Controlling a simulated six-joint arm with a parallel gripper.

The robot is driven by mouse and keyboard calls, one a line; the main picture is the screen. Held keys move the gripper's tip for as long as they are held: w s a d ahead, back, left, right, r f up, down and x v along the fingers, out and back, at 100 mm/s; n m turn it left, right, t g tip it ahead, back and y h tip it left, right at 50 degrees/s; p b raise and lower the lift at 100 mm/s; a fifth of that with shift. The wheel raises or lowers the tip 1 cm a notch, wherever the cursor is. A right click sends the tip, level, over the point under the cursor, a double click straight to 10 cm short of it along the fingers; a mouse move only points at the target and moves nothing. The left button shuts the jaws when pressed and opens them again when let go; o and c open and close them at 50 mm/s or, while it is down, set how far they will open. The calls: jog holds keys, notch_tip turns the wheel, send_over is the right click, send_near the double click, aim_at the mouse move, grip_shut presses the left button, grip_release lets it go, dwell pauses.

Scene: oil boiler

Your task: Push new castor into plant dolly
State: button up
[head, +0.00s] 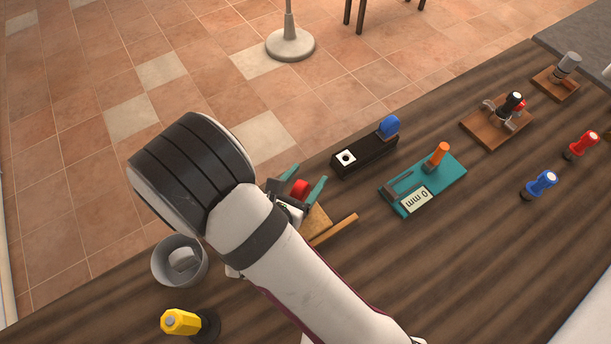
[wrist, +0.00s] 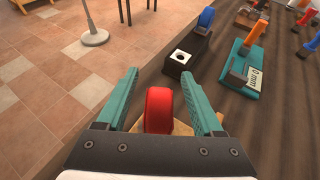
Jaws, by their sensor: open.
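A red wheel (head: 299,189), which looks like a castor, is between the fingers of my gripper (head: 307,177). In the wrist view the red wheel (wrist: 158,110) stands between the two teal fingers, with a gap on each side. My gripper is open. A light wooden piece (head: 316,222) shows under and beside the wheel, mostly hidden by my gripper; it may be the plant dolly. I cannot see the wheel's stem or whether it is seated. A black block (head: 365,156) behind has a white socket with a dark hole and a blue wheel (head: 389,126) at its right end.
A wooden stick (head: 334,230) lies right of my gripper. A grey bucket (head: 180,262) and a yellow-handled tool (head: 181,322) are at the left. Screwdriver-like tools and wooden stands are on the right.

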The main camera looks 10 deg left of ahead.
jog(key=v, duration=1.5)
jog(key=shift+s+r, duration=0.25)
jog(key=shift+s, duration=0.05)
jog(key=w+d+r+m+g+h, duration=0.25)
jog(key=d+m+g+h, duration=0.25)
jog(key=d+m, duration=0.45)
jog(key=s+d+r+m+g+y, duration=0.15)
jog(key=s+d+m+g, duration=0.25)
jog(key=d+m+g, duration=0.7)
jog(key=s+a+r+m+t+y, duration=0.1)
jog(key=m+y, duration=0.3)
jog(key=m, duration=0.5)
jog(key=s+a+r+m+t+y, duration=0.1)
jog(key=s+r+m+y, duration=0.1)
jog(key=m+y, duration=0.3)
jog(key=r+m, duration=0.1)
jog(key=m, duration=0.3)
jog(key=shift+s+a+t, duration=0.3)
jog(key=shift+a, duration=0.05)
